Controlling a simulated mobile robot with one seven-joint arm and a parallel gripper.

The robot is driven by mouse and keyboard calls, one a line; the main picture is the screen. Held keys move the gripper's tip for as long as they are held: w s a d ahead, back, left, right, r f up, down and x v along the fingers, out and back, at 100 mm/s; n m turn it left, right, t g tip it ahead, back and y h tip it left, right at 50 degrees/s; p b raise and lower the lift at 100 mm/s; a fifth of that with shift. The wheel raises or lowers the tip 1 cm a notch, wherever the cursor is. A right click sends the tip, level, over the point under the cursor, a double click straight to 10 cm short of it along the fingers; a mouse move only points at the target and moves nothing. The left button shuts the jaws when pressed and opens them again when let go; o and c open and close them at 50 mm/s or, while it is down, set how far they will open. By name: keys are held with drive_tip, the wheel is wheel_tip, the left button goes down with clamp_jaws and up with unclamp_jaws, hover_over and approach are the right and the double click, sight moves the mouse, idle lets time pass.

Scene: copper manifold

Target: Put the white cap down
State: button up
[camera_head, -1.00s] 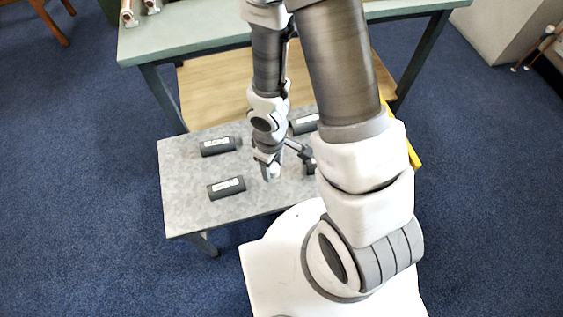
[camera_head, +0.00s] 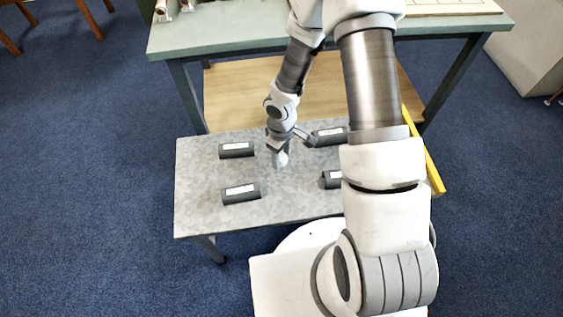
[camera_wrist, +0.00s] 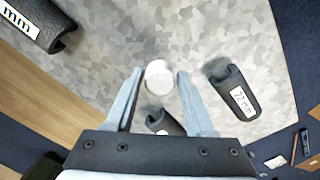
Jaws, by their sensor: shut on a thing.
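The white cap (camera_wrist: 159,77) is a small round piece between the two fingers of my gripper (camera_wrist: 160,74) in the wrist view. My gripper is shut on it. In the head view my gripper (camera_head: 281,160) points down over the middle of the grey speckled low table (camera_head: 205,222), between the left and right dark blocks. The cap is a tiny pale spot there, hard to tell from the fingers. I cannot tell whether it touches the tabletop.
Dark labelled blocks lie on the low table: back left (camera_head: 236,150), front left (camera_head: 241,193), back right (camera_head: 330,137) and front right (camera_head: 332,179), partly behind my arm. One label reads "72 mm" (camera_wrist: 241,98). A green-topped workbench (camera_head: 215,35) stands behind. A yellow bar (camera_head: 428,160) is at the right.

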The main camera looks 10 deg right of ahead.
sight(281, 158)
drive_tip(key=shift+f+b, duration=0.75)
drive_tip(key=shift+f, duration=1)
drive_tip(key=shift+f, duration=0.2)
drive_tip(key=o, duration=1.3)
